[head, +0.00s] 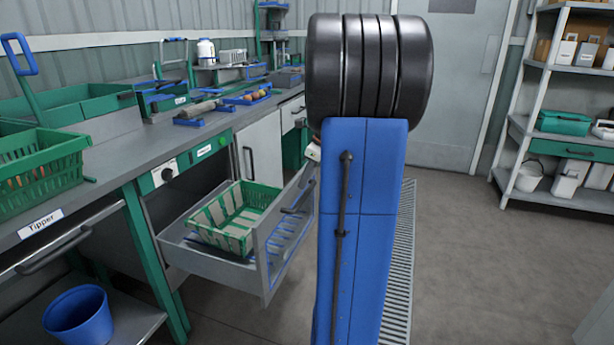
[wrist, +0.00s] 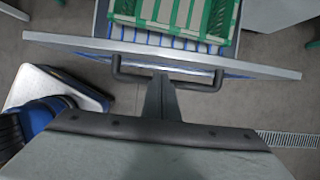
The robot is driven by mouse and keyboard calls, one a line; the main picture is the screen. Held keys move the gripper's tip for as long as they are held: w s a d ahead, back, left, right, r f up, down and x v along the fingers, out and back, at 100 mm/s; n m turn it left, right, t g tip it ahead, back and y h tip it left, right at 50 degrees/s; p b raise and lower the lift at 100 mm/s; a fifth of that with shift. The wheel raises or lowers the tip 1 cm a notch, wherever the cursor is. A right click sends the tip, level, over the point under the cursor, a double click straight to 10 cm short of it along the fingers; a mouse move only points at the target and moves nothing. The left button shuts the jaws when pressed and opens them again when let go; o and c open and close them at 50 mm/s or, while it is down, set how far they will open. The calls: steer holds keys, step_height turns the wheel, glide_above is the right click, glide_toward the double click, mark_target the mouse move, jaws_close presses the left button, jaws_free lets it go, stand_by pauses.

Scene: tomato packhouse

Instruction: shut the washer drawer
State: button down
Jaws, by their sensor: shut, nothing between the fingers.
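The washer drawer (head: 212,262) is pulled well out from under the bench in the head view. Its grey front panel (wrist: 75,44) crosses the top of the wrist view, slightly tilted. The dark bar handle (wrist: 128,77) is on that panel. My gripper (wrist: 161,76) is shut and empty, with its fingertips at the middle of the handle, overlapping the bar in the picture. I cannot tell whether they touch it. In the head view my arm hides the gripper. A green crate (head: 266,196) with pale strips sits inside the drawer and also shows in the wrist view (wrist: 212,22).
The bench (head: 98,160) runs along the left, with a green crate (head: 40,172) on top. A blue bucket (head: 80,318) sits on a low shelf at the lower left. Shelving (head: 518,125) stands at the right. Floor right of my arm is clear around a drain grate (head: 403,250).

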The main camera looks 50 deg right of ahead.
steer(key=x, duration=0.5)
steer(key=shift+w+f, duration=0.15)
steer(key=shift+f, duration=0.15)
steer(key=w+a, duration=0.5)
steer(key=w, duration=0.7)
steer(key=w+a, duration=0.5)
steer(key=w, duration=0.8)
steer(key=w+a, duration=0.5)
steer(key=w, duration=0.8)
steer(key=shift+a+r, duration=0.15)
steer(key=shift+a, duration=0.25)
